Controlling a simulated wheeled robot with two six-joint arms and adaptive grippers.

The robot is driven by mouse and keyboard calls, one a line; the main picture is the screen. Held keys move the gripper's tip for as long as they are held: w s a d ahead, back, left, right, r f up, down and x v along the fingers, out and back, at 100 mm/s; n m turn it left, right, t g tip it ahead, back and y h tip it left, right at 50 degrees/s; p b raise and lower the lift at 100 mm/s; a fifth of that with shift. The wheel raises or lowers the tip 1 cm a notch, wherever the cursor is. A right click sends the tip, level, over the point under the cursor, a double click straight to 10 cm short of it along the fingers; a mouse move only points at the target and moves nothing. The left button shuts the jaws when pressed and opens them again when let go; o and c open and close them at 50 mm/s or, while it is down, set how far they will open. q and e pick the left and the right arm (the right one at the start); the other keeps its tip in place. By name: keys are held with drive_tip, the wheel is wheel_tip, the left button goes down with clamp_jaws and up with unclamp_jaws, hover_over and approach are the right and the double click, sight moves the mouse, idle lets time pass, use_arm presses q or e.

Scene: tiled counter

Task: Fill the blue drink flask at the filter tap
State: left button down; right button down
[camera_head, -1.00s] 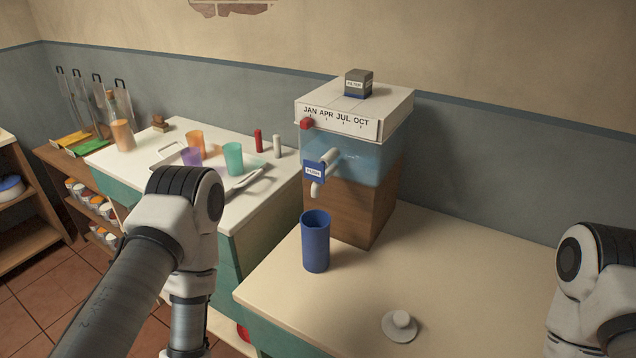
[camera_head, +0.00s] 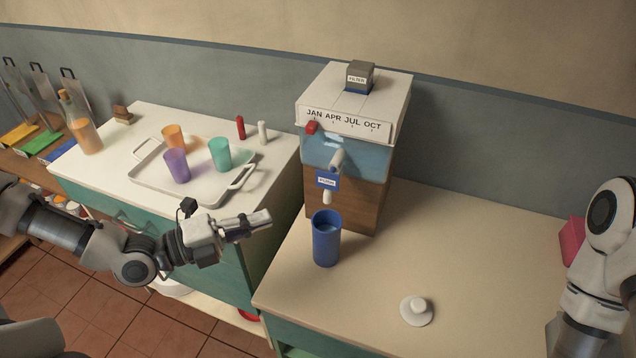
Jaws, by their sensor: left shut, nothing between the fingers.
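The blue drink flask (camera_head: 327,240) stands upright and uncapped on the right counter, beneath the filter tap. Something pale or watery shows inside its mouth, but its level is unclear. The filter tap (camera_head: 337,160) has a blue PUSH tag (camera_head: 327,180) and a white spout (camera_head: 327,197) just above the flask. The water tank (camera_head: 357,157) sits on a wooden stand. A white lid (camera_head: 417,310) with a knob lies on the counter. My left gripper (camera_head: 262,222) is shut and empty, left of the flask and apart from it. My right gripper is out of view.
A white tray (camera_head: 215,193) with orange (camera_head: 173,137), purple (camera_head: 177,165) and teal (camera_head: 220,154) cups stands on the left cabinet. A gap separates the cabinet from the right counter. A red object (camera_head: 571,241) shows beside my right arm. The counter's middle is clear.

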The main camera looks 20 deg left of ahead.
use_arm(q)
drive_tip(key=b, duration=0.2)
approach(333, 184)
drive_tip(key=d, duration=0.4)
drive_tip(key=w+p, duration=0.2)
drive_tip(key=w, duration=0.1)
drive_tip(key=shift+w+d+r, duration=0.2)
drive_tip(key=shift+w+d, duration=0.15)
drive_tip(key=shift+w+a+f, duration=0.1)
drive_tip(key=shift+w+a, duration=0.05)
drive_tip(key=shift+w, duration=0.1)
